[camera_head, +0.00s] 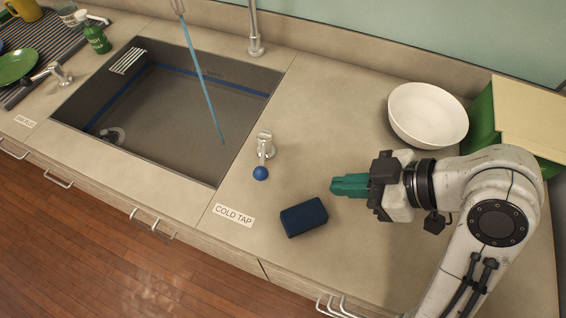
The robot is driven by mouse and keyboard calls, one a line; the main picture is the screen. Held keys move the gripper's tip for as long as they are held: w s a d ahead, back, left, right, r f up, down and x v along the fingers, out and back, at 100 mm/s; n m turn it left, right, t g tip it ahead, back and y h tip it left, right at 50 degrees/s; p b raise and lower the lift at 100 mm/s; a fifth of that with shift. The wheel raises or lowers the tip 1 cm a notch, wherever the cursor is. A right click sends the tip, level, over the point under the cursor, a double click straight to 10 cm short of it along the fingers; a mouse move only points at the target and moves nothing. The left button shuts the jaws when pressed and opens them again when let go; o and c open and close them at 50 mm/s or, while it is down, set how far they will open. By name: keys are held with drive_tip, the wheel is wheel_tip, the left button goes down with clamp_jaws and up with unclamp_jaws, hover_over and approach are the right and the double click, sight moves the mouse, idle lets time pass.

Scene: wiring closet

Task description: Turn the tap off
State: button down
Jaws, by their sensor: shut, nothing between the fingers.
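The cold tap handle (264,145) stands on the counter right of the sink, a chrome lever ending in a blue ball that points toward the front edge. A label reading COLD TAP (233,215) lies in front of it. The chrome spout (255,38) rises behind the sink. A blue stream of water (204,82) runs from above down into the sink (170,110). My gripper (334,187), with teal fingers, is shut and empty, to the right of the blue ball and apart from it, behind a dark blue sponge-like block.
The dark blue block (304,217) lies on the counter just in front of my fingers. A white bowl (428,114) and a green-and-tan box (525,115) stand at the back right. Another chrome lever (58,74), a green bottle (96,38) and a drying mat are left of the sink.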

sight(263, 155)
drive_tip(key=x, duration=1)
drive_tip(key=shift+s+b, duration=0.1)
drive_tip(key=shift+b, duration=0.25)
drive_tip(key=shift+w+a+r+p, duration=0.15)
drive_tip(key=shift+w+a+p, duration=0.05)
drive_tip(key=shift+a, duration=0.35)
drive_tip(key=shift+w+a+r+p, duration=0.15)
drive_tip(key=shift+w+a, duration=0.1)
drive_tip(key=shift+a, duration=0.3)
drive_tip(key=shift+w+a+r, duration=0.1)
drive_tip(key=shift+w+a, duration=0.15)
drive_tip(key=shift+a, duration=0.5)
drive_tip(key=shift+a, duration=0.15)
